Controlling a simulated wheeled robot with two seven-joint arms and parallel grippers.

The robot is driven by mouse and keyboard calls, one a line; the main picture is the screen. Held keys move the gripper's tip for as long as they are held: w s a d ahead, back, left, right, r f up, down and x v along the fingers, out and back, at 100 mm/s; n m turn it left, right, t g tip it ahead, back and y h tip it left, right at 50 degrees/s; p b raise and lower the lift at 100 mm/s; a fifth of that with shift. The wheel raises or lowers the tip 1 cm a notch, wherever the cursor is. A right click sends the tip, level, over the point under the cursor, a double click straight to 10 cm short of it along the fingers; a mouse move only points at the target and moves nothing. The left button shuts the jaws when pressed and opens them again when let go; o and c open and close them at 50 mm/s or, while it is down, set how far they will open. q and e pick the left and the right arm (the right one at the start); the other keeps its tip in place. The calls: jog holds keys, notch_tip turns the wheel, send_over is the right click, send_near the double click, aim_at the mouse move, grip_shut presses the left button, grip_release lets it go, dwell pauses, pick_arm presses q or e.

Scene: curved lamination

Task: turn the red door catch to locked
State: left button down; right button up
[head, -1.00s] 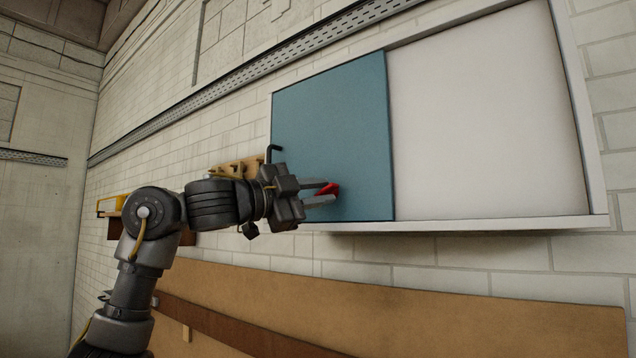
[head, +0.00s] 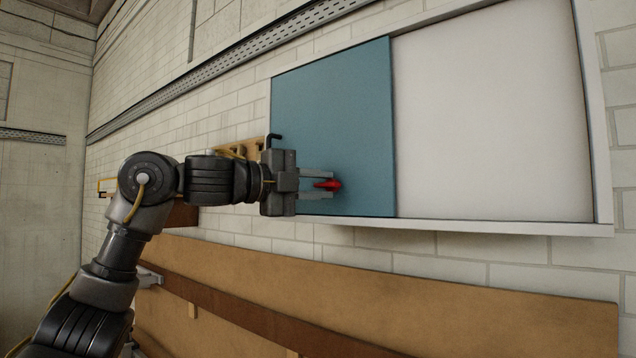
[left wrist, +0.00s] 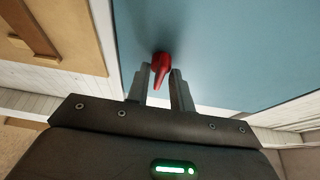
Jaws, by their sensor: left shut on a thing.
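The red door catch (head: 328,185) is on the lower part of the blue door (head: 345,110) of a white wall cabinet. In the left wrist view the catch (left wrist: 161,68) shows between my two fingers, its narrow end pointing back toward the palm. My left gripper (head: 333,184) is shut on the catch, one finger above it and one below in the head view. The fingers hide part of the catch's sides. A black hooked handle (head: 273,140) stands at the door's left edge, just above my gripper. My right gripper is not in view.
The white cabinet's lower ledge (head: 480,228) runs just under the door. A tan board with a brown rail (head: 400,300) stands below. A wooden peg rack (head: 240,150) is on the brick wall behind my arm. The white panel (head: 490,110) right of the door is bare.

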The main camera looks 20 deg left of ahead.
pick_arm(q)
jog(key=c, duration=1.5)
grip_release()
jog(key=shift+c, duration=0.2)
jog(key=shift+s, duration=0.1)
jog(key=shift+s+a+f+b, duration=0.1)
jog(key=shift+s+a+b, duration=0.1)
jog(key=shift+a+b, duration=0.15)
jog(key=b+v, duration=0.4)
jog(key=v, duration=0.6)
jog(key=shift+b, duration=0.4)
